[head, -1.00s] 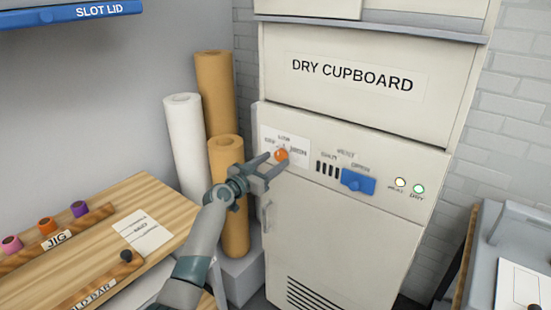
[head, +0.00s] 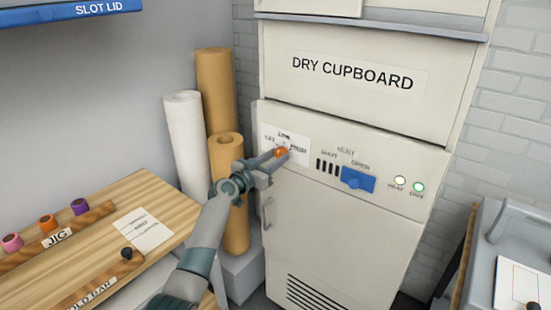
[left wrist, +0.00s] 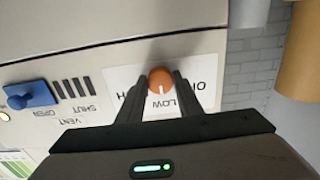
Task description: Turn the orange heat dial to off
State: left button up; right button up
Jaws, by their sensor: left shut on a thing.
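The orange heat dial (head: 281,152) sits on a white label plate at the upper left of the dry cupboard's front (head: 340,220). It also shows in the left wrist view (left wrist: 160,79), where its white pointer line points at the word LOW. My left gripper (head: 277,157) is at the dial, shut on it with one finger on each side. In the left wrist view the two dark fingers (left wrist: 158,92) flank the dial and partly cover the OFF and HIGH words. My right gripper is not in view.
To the dial's right are dark vent slots and a blue vent slider (head: 357,180), then a heat lamp (head: 400,180) and a green-lit dry lamp (head: 419,187). Paper rolls (head: 228,190) stand left of the cupboard. A wooden bench (head: 165,200) is at the left, a grey machine (head: 510,245) at the right.

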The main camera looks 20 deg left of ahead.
pick_arm(q)
jog(key=shift+f+n, duration=0.1)
jog(key=shift+n, duration=0.2)
jog(key=shift+n+b, duration=0.45)
jog(key=shift+n, duration=0.45)
jog(key=n, duration=0.2)
jog(key=shift+d+n, duration=0.1)
jog(key=shift+n, duration=0.2)
jog(key=n, duration=0.2)
jog(key=shift+n, duration=0.3)
jog(key=n, duration=0.4)
jog(key=o, duration=1)
jog(key=shift+o, duration=0.2)
